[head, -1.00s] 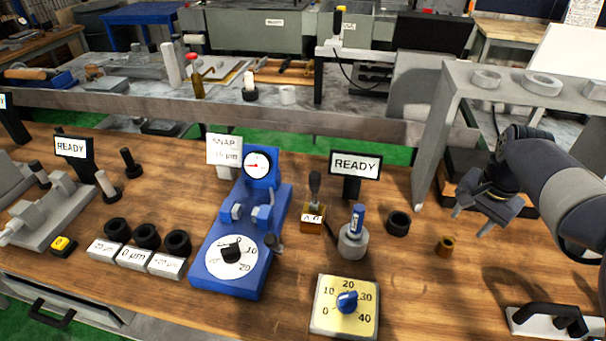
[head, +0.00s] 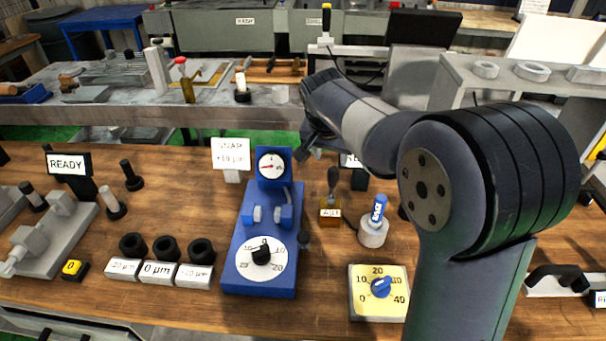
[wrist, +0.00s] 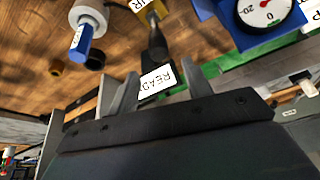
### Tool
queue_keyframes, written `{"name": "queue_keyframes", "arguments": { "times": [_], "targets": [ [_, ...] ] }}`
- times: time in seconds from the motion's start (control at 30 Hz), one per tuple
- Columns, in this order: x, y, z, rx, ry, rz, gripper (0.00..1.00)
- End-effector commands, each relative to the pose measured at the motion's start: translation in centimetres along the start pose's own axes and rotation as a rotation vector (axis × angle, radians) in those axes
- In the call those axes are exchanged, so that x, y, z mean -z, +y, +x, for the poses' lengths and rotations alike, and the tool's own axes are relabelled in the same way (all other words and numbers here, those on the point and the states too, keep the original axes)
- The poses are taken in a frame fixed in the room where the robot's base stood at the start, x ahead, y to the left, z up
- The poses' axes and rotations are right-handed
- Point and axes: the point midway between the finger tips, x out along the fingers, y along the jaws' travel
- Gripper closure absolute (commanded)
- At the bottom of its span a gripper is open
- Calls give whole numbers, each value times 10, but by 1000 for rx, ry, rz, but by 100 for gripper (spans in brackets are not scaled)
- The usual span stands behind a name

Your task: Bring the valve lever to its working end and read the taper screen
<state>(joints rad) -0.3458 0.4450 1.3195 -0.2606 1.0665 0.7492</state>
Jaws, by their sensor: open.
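The valve is a small brass block (head: 329,212) labelled AIR, with a dark lever (head: 333,181) standing roughly upright. The lever also shows in the wrist view (wrist: 157,45), beyond my fingertips. My gripper (head: 312,148) is open and empty, above and behind the lever; its fingers (wrist: 161,80) appear apart in the wrist view. A READY screen (wrist: 157,82) shows between the fingers there, apparently clear of them. Another READY screen (head: 68,164) stands at the left. I cannot tell which is the taper screen.
A blue gauge stand (head: 258,280) with a dial (head: 271,166) stands left of the valve. A blue-topped plug on a white base (head: 373,235) stands close right. A yellow dial box (head: 378,312) is in front. Black rings (head: 165,248) lie left.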

Motion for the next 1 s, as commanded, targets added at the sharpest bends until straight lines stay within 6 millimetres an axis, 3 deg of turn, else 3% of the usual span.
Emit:
{"name": "queue_keyframes", "arguments": {
  "times": [0.5, 0.7, 1.0],
  "targets": [
    [-1, 1, 87, -3, -4, -1, 53],
    [-1, 0, 102, -1, -3, -1, 53],
    [-1, 0, 104, 0, -2, -1, 54]
  ]
}}
